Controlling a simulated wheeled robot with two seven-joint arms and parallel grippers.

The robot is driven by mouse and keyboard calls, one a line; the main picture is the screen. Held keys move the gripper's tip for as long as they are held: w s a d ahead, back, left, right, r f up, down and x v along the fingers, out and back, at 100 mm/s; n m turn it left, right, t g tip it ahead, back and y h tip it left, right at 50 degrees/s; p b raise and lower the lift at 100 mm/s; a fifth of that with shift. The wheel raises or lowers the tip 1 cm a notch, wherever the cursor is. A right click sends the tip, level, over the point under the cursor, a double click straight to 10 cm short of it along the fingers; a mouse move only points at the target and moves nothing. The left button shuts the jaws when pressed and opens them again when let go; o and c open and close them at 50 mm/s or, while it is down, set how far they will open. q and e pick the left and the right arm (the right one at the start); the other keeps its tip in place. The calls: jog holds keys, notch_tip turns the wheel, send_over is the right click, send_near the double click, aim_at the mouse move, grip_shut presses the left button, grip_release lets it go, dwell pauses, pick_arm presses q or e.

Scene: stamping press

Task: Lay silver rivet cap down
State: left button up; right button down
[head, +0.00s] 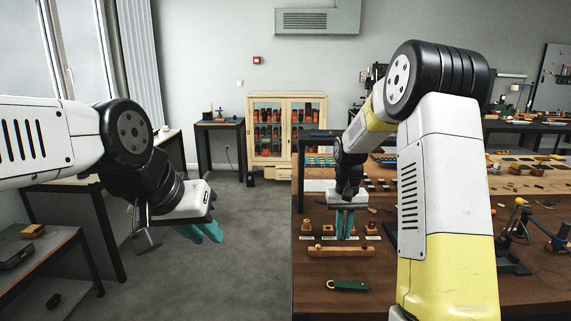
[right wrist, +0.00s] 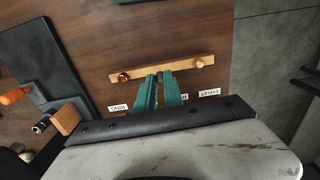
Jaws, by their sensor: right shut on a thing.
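My right gripper (head: 345,237) points down over the table, just behind the wooden strip (head: 335,251). In the right wrist view its teal fingertips (right wrist: 160,76) are close together at the middle of the strip (right wrist: 150,71). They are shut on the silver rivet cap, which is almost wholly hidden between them. I cannot tell whether the cap touches the strip. A copper-coloured cap (right wrist: 123,77) sits at the strip's left end and a brass cap (right wrist: 199,62) at its right end. My left gripper (head: 213,235) hangs over the floor, its fingers apart and empty.
Small wooden blocks (head: 307,227) with white labels stand in a row behind the strip. A green-handled item (head: 347,286) lies in front of it. A black press base (head: 512,262) stands at the right.

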aim_at(343, 236)
jog(key=shift+f, duration=1.6)
jog(key=c, duration=1.4)
grip_release()
jog(key=shift+r, duration=0.15)
notch_tip(343, 236, up, 8)
jog(key=shift+f, duration=0.2)
jog(key=s+a+r+t, duration=0.1)
jog(key=s+r, duration=0.3)
jog(key=s, duration=0.4)
jog(key=s+r+t+y, duration=0.1)
jog(key=s+r+t, duration=0.2)
jog(key=s, duration=0.6)
jog(key=s+a+r+t+y, duration=0.1)
jog(key=s+r+t, duration=0.1)
jog(key=s+r, duration=0.4)
jog(key=shift+s+a+n, duration=0.15)
jog(key=shift+s+a, duration=0.05)
jog(key=shift+s, duration=0.7)
jog(key=shift+s+a+n, duration=0.15)
jog(key=shift+s, duration=0.7)
